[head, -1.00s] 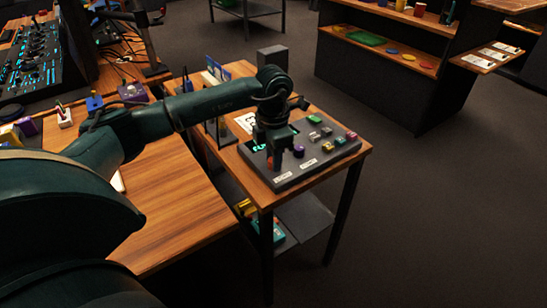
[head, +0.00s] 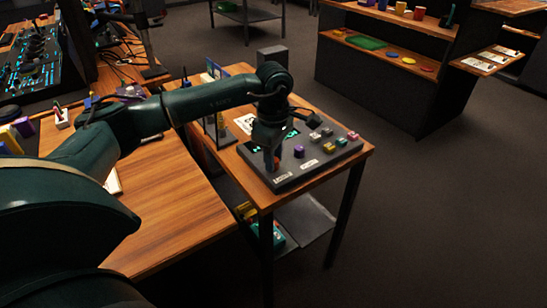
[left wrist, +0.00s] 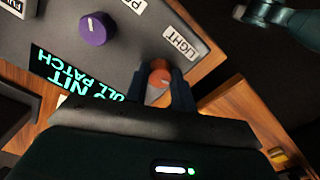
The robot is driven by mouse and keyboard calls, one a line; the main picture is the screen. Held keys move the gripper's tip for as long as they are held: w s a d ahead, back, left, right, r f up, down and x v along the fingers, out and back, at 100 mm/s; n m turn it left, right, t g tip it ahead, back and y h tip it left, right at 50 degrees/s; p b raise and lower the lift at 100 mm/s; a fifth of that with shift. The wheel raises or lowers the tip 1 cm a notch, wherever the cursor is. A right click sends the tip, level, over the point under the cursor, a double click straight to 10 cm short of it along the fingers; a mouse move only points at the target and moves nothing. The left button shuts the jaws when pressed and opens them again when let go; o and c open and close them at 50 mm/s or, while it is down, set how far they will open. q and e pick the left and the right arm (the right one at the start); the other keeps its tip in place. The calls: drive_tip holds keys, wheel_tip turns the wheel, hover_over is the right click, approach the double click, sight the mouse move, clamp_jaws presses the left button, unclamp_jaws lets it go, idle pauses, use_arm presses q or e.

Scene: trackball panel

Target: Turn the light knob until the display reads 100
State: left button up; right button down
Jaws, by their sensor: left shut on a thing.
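The dark control panel (head: 318,158) lies on the small wooden table. My left gripper (left wrist: 158,88) is shut on the orange light knob (left wrist: 159,75), one finger on each side of it. The label LIGHT (left wrist: 181,43) is beside the knob in the left wrist view. In the head view the same gripper (head: 272,160) points down at the panel's near left corner and mostly hides the knob. The display (left wrist: 72,80) shows cyan letters, partly cut off by the gripper; I cannot read a number. My right gripper is not in view.
A purple knob (left wrist: 96,28) stands on the panel near the light knob. Several coloured buttons (head: 340,141) sit farther right. A dark box (head: 272,60) stands behind the table (head: 355,158). Open floor lies to the right, before a shelf unit (head: 400,80).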

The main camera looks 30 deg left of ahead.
use_arm(q)
drive_tip(key=shift+m, duration=1.1)
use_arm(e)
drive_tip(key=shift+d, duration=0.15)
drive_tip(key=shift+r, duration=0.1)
use_arm(q)
drive_tip(key=o, duration=1)
drive_tip(key=shift+r, duration=0.15)
wheel_tip(320, 180, up, 13)
drive_tip(key=shift+p, duration=0.4)
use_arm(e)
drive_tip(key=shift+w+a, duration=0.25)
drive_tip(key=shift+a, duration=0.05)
